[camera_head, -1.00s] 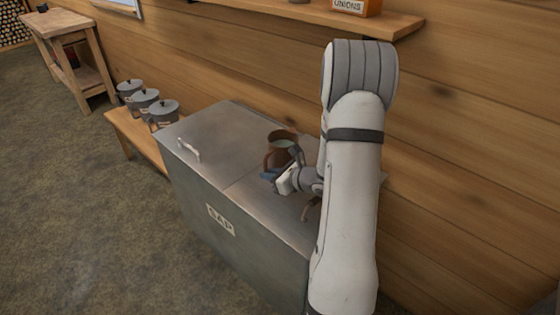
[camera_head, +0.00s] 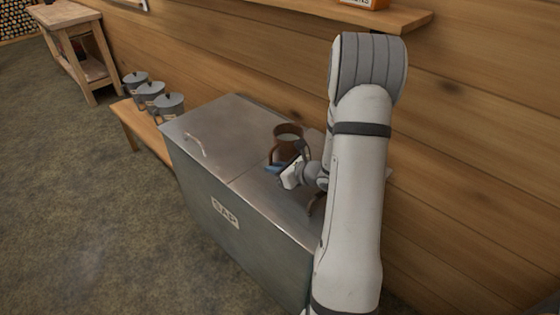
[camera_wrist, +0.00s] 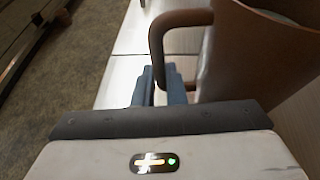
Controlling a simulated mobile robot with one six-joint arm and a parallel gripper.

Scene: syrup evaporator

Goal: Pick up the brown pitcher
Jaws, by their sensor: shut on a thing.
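The brown pitcher (camera_head: 289,131) is at the metal SAP tank's top (camera_head: 215,120), near its wall side. It looks upright; I cannot tell whether its base touches the lid. In the wrist view the pitcher (camera_wrist: 262,60) fills the right side, with its looped brown handle (camera_wrist: 157,38) on its left. My gripper (camera_head: 276,167) is at the handle side. In the wrist view my gripper's blue-grey fingers (camera_wrist: 160,86) are shut on the lower part of the handle.
Several grey lidded pots (camera_head: 151,92) stand on a wooden bench (camera_head: 140,127) left of the tank. The lid has a handle (camera_head: 197,145). A wooden wall (camera_head: 470,160) and a shelf (camera_head: 375,20) rise behind. The floor (camera_head: 90,220) at left is clear.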

